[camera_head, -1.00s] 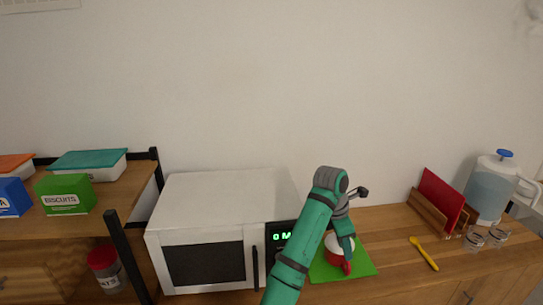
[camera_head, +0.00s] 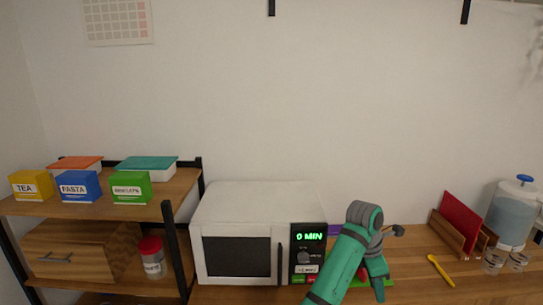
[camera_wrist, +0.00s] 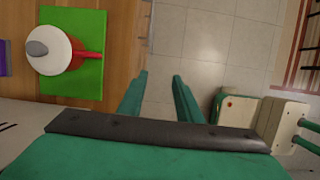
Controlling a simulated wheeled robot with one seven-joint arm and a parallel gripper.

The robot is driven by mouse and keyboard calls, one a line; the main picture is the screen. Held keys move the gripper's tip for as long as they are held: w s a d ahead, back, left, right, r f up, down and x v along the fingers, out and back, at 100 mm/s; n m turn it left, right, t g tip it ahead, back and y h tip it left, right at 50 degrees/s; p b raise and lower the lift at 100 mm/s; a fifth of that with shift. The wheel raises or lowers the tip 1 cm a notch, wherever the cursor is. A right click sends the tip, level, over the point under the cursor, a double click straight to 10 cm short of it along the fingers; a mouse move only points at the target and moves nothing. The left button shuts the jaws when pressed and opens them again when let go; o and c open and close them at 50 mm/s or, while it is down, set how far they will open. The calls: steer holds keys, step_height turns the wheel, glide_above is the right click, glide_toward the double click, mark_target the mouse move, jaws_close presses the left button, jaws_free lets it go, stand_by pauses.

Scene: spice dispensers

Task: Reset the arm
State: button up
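My gripper (camera_wrist: 160,85) is open and empty in the wrist view. Its two green fingers stand apart over the pale tiled floor beside the counter's edge. In the head view my gripper (camera_head: 380,292) hangs low at the end of my bent green arm, to the right of the microwave; its fingertips are hard to make out there. A white round pot (camera_wrist: 55,50) with a grey knob and a red handle stands on a green mat (camera_wrist: 88,25), to the left of the fingers in the wrist view. My arm mostly hides the pot in the head view.
The white microwave (camera_head: 236,258) reads "0 MIN". A shelf (camera_head: 182,190) at left holds labelled boxes and a red-lidded jar (camera_head: 152,258). A yellow utensil (camera_head: 440,270), a wooden rack (camera_head: 452,238) and a water dispenser (camera_head: 510,215) are at right.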

steer(key=s+d+f+m+t+h, duration=0.2)
steer(key=s+f, duration=0.1)
steer(key=f, duration=0.7)
steer(key=s+d+f+m+t+h, duration=0.1)
steer(key=s+d+f+m+h, duration=0.1)
steer(key=f, duration=0.7)
steer(key=s+a+f+m+t, duration=0.2)
steer(key=s+a+f+t, duration=0.3)
steer(key=s+a+f, duration=0.5)
steer(key=s+a+r+m+t+y, duration=0.1)
steer(key=s+a+m+t+y, duration=0.35)
steer(key=s+a, duration=1.2)
steer(key=s+a+r+m+t+y, duration=0.1)
steer(key=s+a+r+m, duration=0.2)
steer(key=s+r, duration=0.4)
steer(key=s+a+r+m+t+y, duration=0.2)
steer(key=s+a+r+m, duration=0.2)
steer(key=s+r, duration=0.3)
steer(key=shift+s+a+r, duration=0.2)
steer(key=shift+s+a, duration=0.1)
steer(key=shift+s, duration=0.5)
